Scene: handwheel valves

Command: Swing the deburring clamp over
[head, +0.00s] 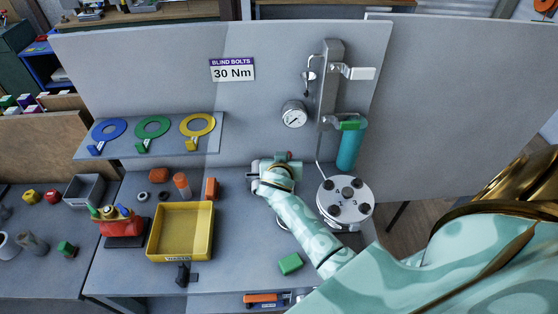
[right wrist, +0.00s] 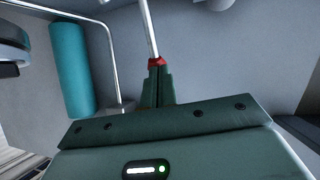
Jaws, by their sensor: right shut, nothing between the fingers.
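I cannot tell for certain which thing is the deburring clamp. My right gripper (head: 284,158) is in front of the upright grey panel, left of a round metal disc (head: 345,197) with dark knobs. In the right wrist view its green fingers (right wrist: 156,80) are shut with nothing held. A red piece (right wrist: 157,62) and a thin metal rod (right wrist: 148,28) show at their tips; whether they touch is unclear. A red fixture (head: 120,224) with green and yellow tops stands on a dark base at the left of the bench. My left gripper is out of view.
A teal cylinder (head: 351,146) hangs under a metal column (head: 329,85) with a pale lever (head: 358,72). A gauge (head: 294,114) is on the panel. A yellow tray (head: 152,240), green block (head: 290,263) and orange block (head: 211,188) are on the bench. Bench between tray and arm is mostly clear.

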